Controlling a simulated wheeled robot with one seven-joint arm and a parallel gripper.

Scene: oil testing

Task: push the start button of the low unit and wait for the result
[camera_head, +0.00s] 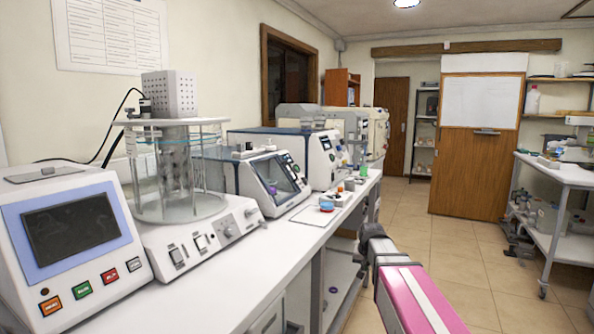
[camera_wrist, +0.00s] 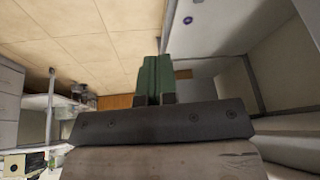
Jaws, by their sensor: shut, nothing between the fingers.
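A low white unit (camera_head: 115,295) with a sloped front stands at the near left of the bench in the head view. It has a dark blank screen (camera_head: 70,228). Below the screen sit an orange button (camera_head: 50,307), a green button (camera_head: 82,290), a red button (camera_head: 110,276) and a pale button (camera_head: 133,264). Their labels are too small to read. My gripper (camera_head: 372,232) is beyond the bench's front edge, over the aisle, well right of the buttons and touching nothing. In the wrist view its green fingers (camera_wrist: 154,72) are together and empty.
A glass-walled tester (camera_head: 172,185) stands beside the low unit, with more instruments (camera_head: 273,180) farther back. Small containers (camera_head: 327,204) lie near the bench (camera_head: 262,278) edge. The tiled aisle (camera_head: 455,245) is open; a white cart (camera_head: 562,175) stands right.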

